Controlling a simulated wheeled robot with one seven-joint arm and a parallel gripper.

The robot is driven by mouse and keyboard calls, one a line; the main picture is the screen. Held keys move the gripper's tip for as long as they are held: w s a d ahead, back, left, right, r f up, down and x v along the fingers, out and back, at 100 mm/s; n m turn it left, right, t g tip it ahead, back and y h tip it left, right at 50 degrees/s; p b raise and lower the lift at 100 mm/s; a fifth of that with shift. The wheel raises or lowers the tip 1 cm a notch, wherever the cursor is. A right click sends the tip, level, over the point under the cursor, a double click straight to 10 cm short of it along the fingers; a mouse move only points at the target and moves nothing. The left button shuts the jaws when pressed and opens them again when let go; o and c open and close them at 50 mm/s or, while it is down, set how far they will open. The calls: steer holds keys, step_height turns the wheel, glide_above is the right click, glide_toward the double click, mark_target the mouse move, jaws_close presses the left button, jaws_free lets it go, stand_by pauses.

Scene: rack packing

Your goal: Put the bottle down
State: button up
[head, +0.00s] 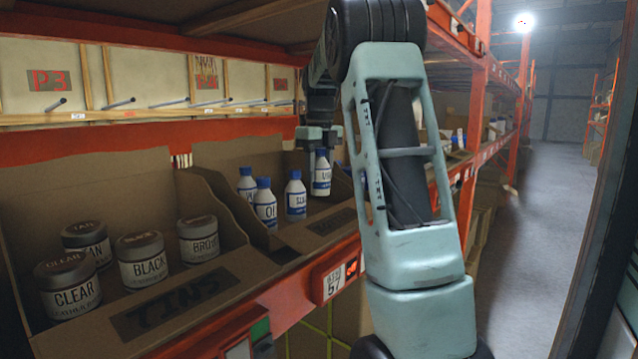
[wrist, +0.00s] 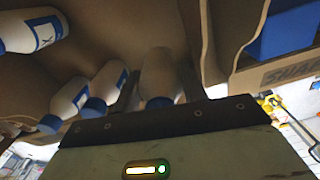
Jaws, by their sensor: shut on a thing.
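My gripper (head: 320,148) reaches down into the bottle bin and is shut on a white bottle (head: 321,178) with a blue cap and blue label band. The bottle is upright, at the right end of the bottle group. I cannot tell whether its base touches the bin floor. In the wrist view the held bottle (wrist: 160,75) is dim between the fingers. Three similar bottles stand to its left: one at the back (head: 246,186), one in front (head: 265,204) and one closest to the held bottle (head: 296,196).
A cardboard bin (head: 215,268) to the left holds several labelled tins, with a cardboard divider (head: 228,212) between. An orange beam (head: 290,300) runs along the front. Bare floor shows in front of the bottles. The aisle (head: 545,215) is clear.

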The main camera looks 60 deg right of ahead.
mark_target(320, 183)
steer(key=shift+f+p, duration=0.35)
steer(key=shift+f, duration=1.45)
steer(key=o, duration=0.7)
steer(key=shift+f, duration=0.1)
steer(key=shift+o, duration=0.2)
step_height(320, 183, up, 12)
steer(key=shift+r+b, duration=0.15)
steer(key=shift+b, duration=0.55)
